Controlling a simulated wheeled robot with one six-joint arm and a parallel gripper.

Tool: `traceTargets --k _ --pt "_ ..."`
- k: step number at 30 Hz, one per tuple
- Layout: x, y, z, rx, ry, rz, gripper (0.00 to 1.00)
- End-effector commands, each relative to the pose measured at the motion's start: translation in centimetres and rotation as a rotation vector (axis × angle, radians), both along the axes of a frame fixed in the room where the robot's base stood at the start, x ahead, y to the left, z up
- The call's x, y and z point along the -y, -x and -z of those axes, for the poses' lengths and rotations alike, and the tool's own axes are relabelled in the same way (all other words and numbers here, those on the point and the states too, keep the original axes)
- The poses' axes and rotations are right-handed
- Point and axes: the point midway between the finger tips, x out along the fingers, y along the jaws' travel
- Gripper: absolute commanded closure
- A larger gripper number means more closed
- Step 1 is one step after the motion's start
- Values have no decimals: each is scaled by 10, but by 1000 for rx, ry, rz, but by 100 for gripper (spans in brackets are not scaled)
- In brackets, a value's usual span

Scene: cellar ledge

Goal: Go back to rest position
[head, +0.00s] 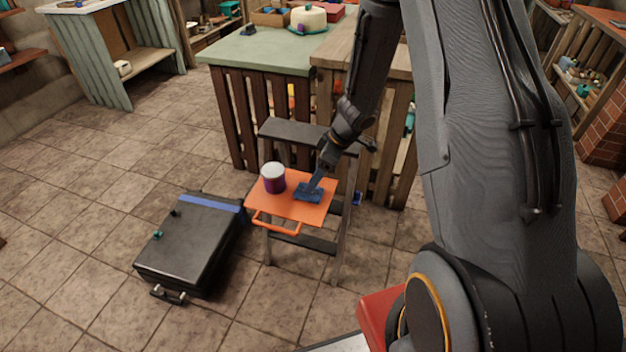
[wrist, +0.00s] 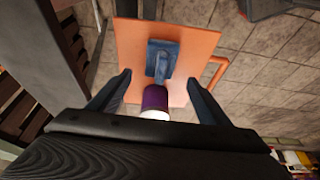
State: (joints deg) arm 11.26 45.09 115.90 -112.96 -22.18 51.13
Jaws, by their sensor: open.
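My gripper (head: 326,163) is open above the right part of an orange tray (head: 293,212). Its two fingers also show apart in the wrist view (wrist: 159,78), with nothing clamped between them. A blue tool (head: 308,193) with a flat rectangular head lies on the tray just below my gripper; it also shows in the wrist view (wrist: 162,60). A purple cup with a white top (head: 274,181) stands upright on the tray, left of the blue tool. In the wrist view the cup (wrist: 155,98) shows between the fingers, partly hidden by the gripper body.
The tray rests on a dark step stool (head: 285,130). A black case (head: 195,240) lies on the tiled floor to its left. Slatted wooden counters (head: 265,55) stand close behind. The floor at the front left is clear.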

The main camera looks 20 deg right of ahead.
Motion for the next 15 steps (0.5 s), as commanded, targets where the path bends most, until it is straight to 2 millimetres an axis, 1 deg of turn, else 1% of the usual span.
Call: traceTargets --k 1,3,8,10,13,15 --pt "1 2 -5 0 0 -1 29" --pt "3 3 -8 -1 1 0 29" --pt "3 3 -11 2 1 3 29" --pt "4 0 -16 15 9 18 29" --pt "7 -8 -32 56 34 77 29" --pt "11 -14 -50 93 64 143 29"
